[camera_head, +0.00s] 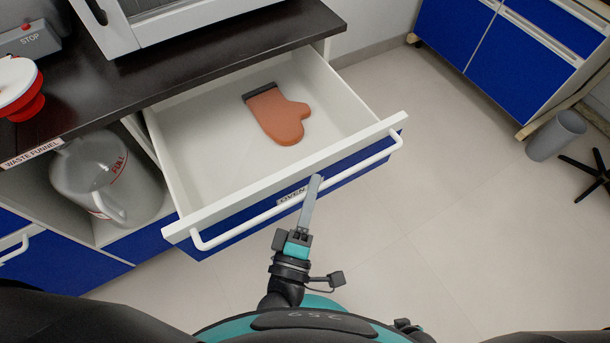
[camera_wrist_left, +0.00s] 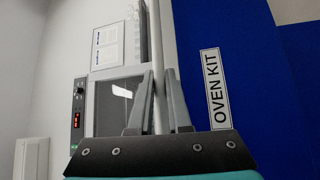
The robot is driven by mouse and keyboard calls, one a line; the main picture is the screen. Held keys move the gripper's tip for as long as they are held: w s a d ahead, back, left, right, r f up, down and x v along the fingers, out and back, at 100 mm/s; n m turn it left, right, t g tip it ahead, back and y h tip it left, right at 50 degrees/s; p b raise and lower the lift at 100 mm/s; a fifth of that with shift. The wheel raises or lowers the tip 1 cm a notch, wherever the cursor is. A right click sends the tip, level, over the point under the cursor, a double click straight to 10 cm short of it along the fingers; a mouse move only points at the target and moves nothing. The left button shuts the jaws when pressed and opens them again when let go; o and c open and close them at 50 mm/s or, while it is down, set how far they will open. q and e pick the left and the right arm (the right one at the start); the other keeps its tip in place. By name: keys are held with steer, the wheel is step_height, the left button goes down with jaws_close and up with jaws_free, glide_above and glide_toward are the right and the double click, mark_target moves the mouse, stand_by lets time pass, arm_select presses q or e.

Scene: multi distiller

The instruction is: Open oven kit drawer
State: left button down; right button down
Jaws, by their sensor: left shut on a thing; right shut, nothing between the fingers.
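The oven kit drawer (camera_head: 205,150) is pulled out, its white interior open to view below the dark worktop. An orange-brown oven mitt (camera_head: 277,117) with a dark cuff lies inside it. The blue front carries a long white bar handle (camera_head: 358,163) and an OVEN KIT label, partly covered in the head view and readable in the left wrist view (camera_wrist_left: 215,90). My left gripper (camera_head: 315,187) is at the middle of the handle. In the left wrist view its fingers (camera_wrist_left: 157,100) are shut on the white bar. My right gripper is not in view.
A white appliance (camera_head: 170,22) stands on the dark worktop (camera_head: 90,95). A waste funnel (camera_head: 22,90) and jug (camera_head: 100,180) are at the left. Blue cabinets (camera_head: 520,50) and a grey bin (camera_head: 556,135) stand at the upper right. The floor right of the drawer is clear.

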stand_by(0.3)
arm_select(q)
steer(key=c, duration=0.9)
jaws_free()
steer(key=shift+o, duration=0.2)
steer(key=shift+s+f, duration=0.1)
arm_select(e)
steer(key=shift+s, duration=0.1)
